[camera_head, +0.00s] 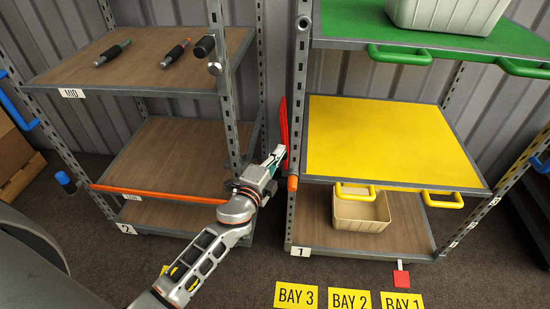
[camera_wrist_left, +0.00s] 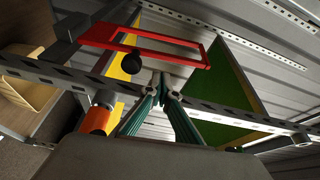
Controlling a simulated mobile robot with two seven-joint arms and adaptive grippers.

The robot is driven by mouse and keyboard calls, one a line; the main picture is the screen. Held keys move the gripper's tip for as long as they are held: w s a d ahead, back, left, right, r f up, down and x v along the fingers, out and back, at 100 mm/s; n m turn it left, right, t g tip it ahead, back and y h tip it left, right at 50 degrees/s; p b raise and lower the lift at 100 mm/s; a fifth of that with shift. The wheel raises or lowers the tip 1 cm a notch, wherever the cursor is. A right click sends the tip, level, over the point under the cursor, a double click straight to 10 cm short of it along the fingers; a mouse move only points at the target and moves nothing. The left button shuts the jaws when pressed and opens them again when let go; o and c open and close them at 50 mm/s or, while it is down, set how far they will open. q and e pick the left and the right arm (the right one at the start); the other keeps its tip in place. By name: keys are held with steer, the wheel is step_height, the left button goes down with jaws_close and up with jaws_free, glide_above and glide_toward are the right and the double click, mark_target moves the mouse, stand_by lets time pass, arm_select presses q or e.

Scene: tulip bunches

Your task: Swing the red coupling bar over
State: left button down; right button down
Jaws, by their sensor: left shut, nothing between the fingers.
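The red coupling bar (camera_head: 284,128) stands upright beside the front post of the right-hand rack, in the gap between the two racks. In the left wrist view it shows as a long red loop (camera_wrist_left: 150,52) with a black knob (camera_wrist_left: 131,63) near it. My left gripper (camera_head: 277,154) is shut and empty, with its fingertips close to the lower part of the bar. In the left wrist view the closed fingertips (camera_wrist_left: 161,88) are below the loop; I cannot tell whether they touch it. My right gripper is not in view.
The right rack has a green shelf (camera_head: 470,44), a yellow shelf (camera_head: 385,140) and a low shelf with a beige bin (camera_head: 361,208). The left rack (camera_head: 130,62) holds several dark-handled tools. An orange cylinder (camera_head: 292,183) sits on the right rack's post just below the bar.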

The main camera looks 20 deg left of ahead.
mark_target(284, 144)
arm_select(q)
steer(key=w, duration=0.4)
steer(key=shift+d, duration=0.1)
steer(key=shift+w, duration=0.75)
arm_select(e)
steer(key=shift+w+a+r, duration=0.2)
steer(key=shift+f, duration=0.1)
